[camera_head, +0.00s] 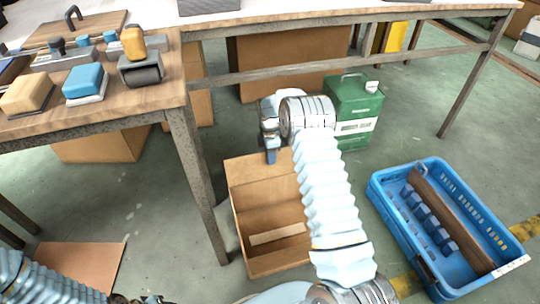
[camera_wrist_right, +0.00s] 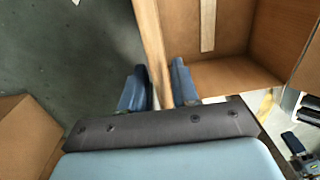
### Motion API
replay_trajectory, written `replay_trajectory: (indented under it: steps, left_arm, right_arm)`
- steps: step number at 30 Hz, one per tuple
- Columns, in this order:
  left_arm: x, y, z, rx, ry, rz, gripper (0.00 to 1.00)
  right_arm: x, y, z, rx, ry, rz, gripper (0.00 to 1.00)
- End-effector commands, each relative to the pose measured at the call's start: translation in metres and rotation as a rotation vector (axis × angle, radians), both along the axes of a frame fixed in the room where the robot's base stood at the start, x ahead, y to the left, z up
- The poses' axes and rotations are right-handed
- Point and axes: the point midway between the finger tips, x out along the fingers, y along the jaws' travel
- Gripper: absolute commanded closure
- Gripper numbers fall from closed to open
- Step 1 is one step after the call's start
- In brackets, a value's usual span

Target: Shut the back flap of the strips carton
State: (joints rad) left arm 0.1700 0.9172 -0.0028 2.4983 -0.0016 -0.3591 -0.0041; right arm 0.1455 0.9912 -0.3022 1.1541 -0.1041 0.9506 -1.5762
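The open carton (camera_head: 240,215) stands on the floor in the head view, with a pale strip (camera_head: 277,234) inside. Its back panel (camera_head: 250,168) stands up at the far side; my right arm covers the carton's right part. My right gripper (camera_head: 271,152) is at the top edge of this back panel. In the right wrist view, my right gripper's two blue fingers (camera_wrist_right: 160,85) lie on either side of a thin cardboard panel (camera_wrist_right: 152,45), seen edge-on. Whether they press on it is unclear. My left arm shows at the lower left; its gripper is not clearly visible.
A green canister (camera_head: 358,105) stands behind my right wrist. A blue crate (camera_head: 395,220) with a brown board and blue pieces is at the right. A table leg (camera_head: 195,170) stands close to the carton's left. A flat brown sheet (camera_head: 85,268) lies at the lower left.

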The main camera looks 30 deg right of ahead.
Motion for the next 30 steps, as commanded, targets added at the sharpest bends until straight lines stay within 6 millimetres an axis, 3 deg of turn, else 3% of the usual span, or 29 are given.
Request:
replay_trajectory:
  steps: [6, 12, 30]
  left_arm:
    - [0.0000, 0.0000, 0.0000, 0.000, 0.000, 0.000, 0.57]
    - [0.0000, 0.0000, 0.0000, 0.000, 0.000, 0.000, 0.57]
    - [0.0000, 0.0000, 0.0001, 0.000, 0.000, 0.000, 0.57]
  right_arm:
    - [0.0000, -0.0001, -0.0001, 0.000, 0.000, 0.000, 0.72]
    - [0.0001, 0.0000, 0.0000, 0.000, 0.000, 0.000, 1.00]
    - [0.0002, 0.0000, 0.0003, 0.000, 0.000, 0.000, 1.00]
